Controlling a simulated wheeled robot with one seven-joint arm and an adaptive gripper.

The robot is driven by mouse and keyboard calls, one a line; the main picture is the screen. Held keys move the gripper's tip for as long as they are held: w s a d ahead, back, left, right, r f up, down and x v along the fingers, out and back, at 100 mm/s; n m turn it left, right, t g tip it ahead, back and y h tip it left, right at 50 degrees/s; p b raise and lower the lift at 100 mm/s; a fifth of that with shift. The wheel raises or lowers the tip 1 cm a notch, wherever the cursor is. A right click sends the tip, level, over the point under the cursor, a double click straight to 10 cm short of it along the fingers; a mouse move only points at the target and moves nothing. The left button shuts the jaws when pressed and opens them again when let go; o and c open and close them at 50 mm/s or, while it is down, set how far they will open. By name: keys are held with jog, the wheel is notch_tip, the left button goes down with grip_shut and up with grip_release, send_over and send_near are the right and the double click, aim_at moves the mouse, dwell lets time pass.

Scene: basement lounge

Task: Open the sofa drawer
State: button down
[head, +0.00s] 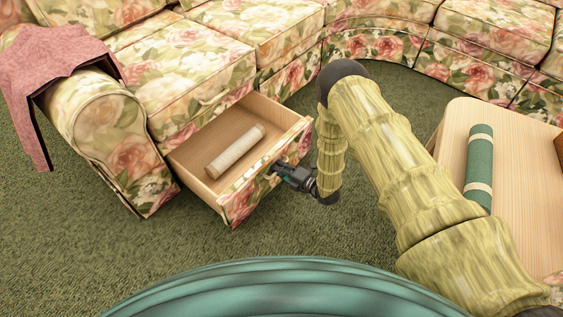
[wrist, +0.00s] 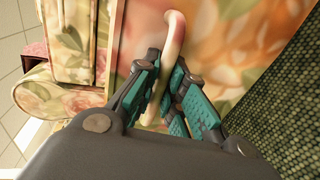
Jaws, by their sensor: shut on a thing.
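The sofa drawer (head: 239,140) stands pulled out from the base of the floral sofa, with its wooden inside showing. A pale rolled item (head: 235,151) lies in it. My gripper (head: 277,169) is at the drawer's floral front panel (head: 244,201). In the wrist view, my gripper (wrist: 165,95) has its teal-padded fingers on both sides of the pale curved drawer handle (wrist: 171,50), shut on it.
The floral sofa (head: 181,64) runs along the back, with a pink cloth (head: 60,70) over its left arm. A wooden table (head: 512,150) at right bears a green roll (head: 480,165). Green carpet (head: 130,240) is clear in front of the drawer.

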jog(key=shift+s+d, duration=0.1)
jog(key=shift+d, duration=0.2)
jog(key=c, duration=1.5)
grip_release()
jog(key=shift+a, duration=0.1)
jog(key=shift+s, duration=0.1)
jog(key=v, duration=1.2)
